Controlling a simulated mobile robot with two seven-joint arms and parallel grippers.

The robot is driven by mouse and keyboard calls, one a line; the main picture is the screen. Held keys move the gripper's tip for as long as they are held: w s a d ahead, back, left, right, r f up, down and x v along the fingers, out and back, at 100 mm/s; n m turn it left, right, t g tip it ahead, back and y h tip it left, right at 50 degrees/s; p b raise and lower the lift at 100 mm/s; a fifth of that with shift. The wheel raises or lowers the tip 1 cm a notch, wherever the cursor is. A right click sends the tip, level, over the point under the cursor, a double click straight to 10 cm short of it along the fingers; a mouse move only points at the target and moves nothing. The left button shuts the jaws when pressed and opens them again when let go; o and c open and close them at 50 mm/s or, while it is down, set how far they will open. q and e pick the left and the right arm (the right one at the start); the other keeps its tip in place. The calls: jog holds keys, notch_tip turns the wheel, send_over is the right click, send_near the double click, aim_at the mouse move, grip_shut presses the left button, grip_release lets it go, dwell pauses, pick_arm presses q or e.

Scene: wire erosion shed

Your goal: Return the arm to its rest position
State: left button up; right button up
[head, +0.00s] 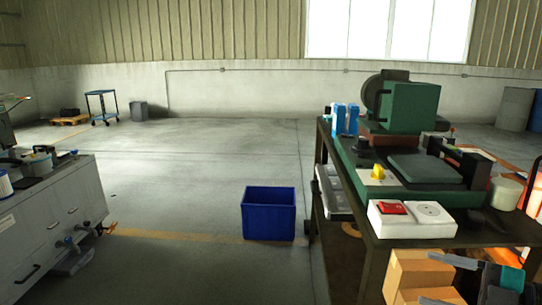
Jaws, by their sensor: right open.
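My right gripper (432,279) is at the bottom right corner, pointing left. Its two grey fingers are apart. A tan cardboard box (408,270) shows behind and around the fingers, at the near side of the dark workbench (372,262). I cannot tell whether the fingers touch the box; nothing is clearly held. Most of my right arm is outside the picture. My left gripper is not in view.
The workbench at right carries a green machine (407,108), blue bottles (345,119) and a white box with a red switch (411,218). A blue bin (269,213) stands on the floor. A grey cabinet (52,214) is at left. Open floor lies between.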

jog(key=s+a+f+m+t+h+p, duration=0.1)
jog(key=s+f+m+t+h, duration=0.1)
jog(key=f+m+h, duration=0.45)
jog(key=s+a+f+m+t+h, duration=0.1)
jog(key=s+f+m+t+h, duration=0.15)
jog(key=f+m, duration=0.6)
jog(key=s+a+f+m+g+h, duration=0.1)
jog(key=s+a+f+m+g, duration=0.2)
jog(key=s+a+f, duration=0.3)
jog(key=a+f+g, duration=0.1)
jog(key=a+f, duration=0.3)
jog(key=f, duration=0.1)
jog(key=shift+s+h, duration=0.15)
jog(key=shift+h, duration=0.15)
jog(key=shift+r, duration=0.1)
